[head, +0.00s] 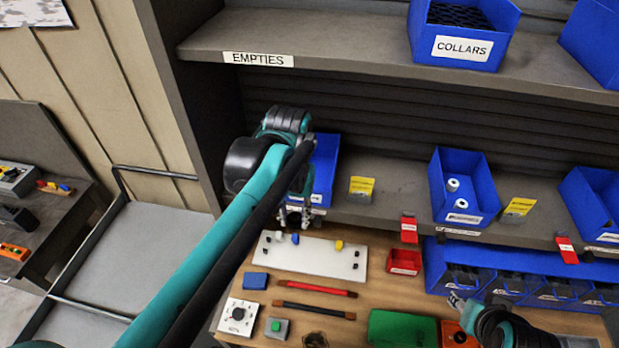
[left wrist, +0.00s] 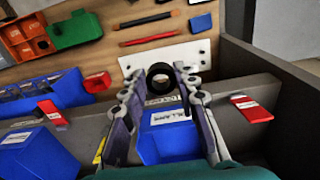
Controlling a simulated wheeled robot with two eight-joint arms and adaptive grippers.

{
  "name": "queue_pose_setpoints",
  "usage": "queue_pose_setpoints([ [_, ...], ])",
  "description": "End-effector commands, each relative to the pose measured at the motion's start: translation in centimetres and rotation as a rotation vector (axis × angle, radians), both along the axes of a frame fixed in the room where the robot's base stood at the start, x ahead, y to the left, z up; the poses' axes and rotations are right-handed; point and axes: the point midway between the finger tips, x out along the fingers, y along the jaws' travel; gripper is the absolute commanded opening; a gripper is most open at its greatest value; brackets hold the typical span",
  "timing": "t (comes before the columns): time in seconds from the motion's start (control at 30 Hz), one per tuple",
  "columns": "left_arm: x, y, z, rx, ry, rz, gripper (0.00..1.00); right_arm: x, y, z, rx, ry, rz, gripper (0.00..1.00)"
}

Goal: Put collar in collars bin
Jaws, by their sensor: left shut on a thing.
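My left gripper (head: 293,217) hangs in front of the lower shelf, above the workbench. In the left wrist view, the fingers of my left gripper (left wrist: 160,74) are shut on a dark round collar (left wrist: 151,72), which shows between the fingertips. The blue collars bin (head: 462,66), labelled COLLARS, stands on the upper shelf, up and to the right of my left gripper, with a dark patterned inside. My right gripper (head: 456,300) is low at the right, over the bench; its finger opening is unclear.
A blue bin (head: 326,172) on the lower shelf is right beside my left gripper. Another blue bin (head: 468,172) holds white pieces. The upper shelf (head: 330,45) overhangs; its EMPTIES stretch is bare. A white board (head: 310,262) and tools lie on the bench.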

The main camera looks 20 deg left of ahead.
Motion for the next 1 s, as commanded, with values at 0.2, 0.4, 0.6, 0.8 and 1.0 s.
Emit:
queue_pose_setpoints([
  [0.2, 6.0, 1.5, 0.1, 0.0, 0.0, 0.001, 0.0, 0.0, 0.0, 0.7, 0.0, 0.0, 0.0, 0.4],
  [0.4, 11.0, 2.9, 0.2, 0.0, 0.0, 0.0, 0.0, 0.0, 0.0, 1.3, 0.0, 0.0, 0.0, 0.4],
  [0.6, 15.0, 3.9, 0.1, 0.0, 0.0, 0.0, 0.0, 0.0, 0.0, 2.0, 0.0, 0.0, 0.0, 0.4],
  [0.8, 15.1, 3.9, -2.5, 0.0, 0.0, 0.0, 0.0, 0.0, 0.0, 2.1, 0.0, 0.0, 0.0, 0.4],
  [1.0, 15.1, 3.9, -4.5, 0.0, 0.0, 0.0, 0.0, 0.0, 0.0, 2.3, 0.0, 0.0, 0.0, 0.4],
])
